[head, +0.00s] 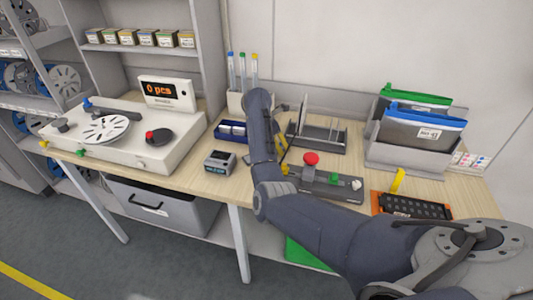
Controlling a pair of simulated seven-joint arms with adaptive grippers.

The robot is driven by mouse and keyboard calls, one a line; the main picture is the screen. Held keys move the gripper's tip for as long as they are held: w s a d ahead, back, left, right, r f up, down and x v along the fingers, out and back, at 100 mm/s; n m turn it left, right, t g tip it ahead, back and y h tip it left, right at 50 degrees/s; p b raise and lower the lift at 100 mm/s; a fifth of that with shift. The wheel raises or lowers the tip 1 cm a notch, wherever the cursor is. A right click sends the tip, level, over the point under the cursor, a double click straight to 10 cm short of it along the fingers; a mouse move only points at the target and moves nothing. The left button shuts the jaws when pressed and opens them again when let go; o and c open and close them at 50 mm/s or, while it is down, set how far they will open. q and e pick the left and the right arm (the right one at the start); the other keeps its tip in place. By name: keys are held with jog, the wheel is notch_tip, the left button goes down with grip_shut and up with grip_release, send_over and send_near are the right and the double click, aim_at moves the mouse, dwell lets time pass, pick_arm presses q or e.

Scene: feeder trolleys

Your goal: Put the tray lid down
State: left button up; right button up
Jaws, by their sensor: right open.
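I cannot make out a separate tray lid in the head view. My right arm comes in from the right, bends low over the bench front and rises toward the back. My right gripper (283,148) is mostly hidden behind the forearm, near the grey slotted rack (318,140). It is open, and I see nothing held in it. My left gripper is out of view.
A red-knobbed fixture (325,185) and a small display box (220,163) stand near the bench front. A counting machine (130,138) fills the left end. Zip pouches (420,122) stand in a holder at right. A grey bin (165,212) is below the bench.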

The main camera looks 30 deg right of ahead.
jog(key=shift+d+f, duration=0.2)
jog(key=shift+f, duration=0.3)
jog(key=c, duration=1.3)
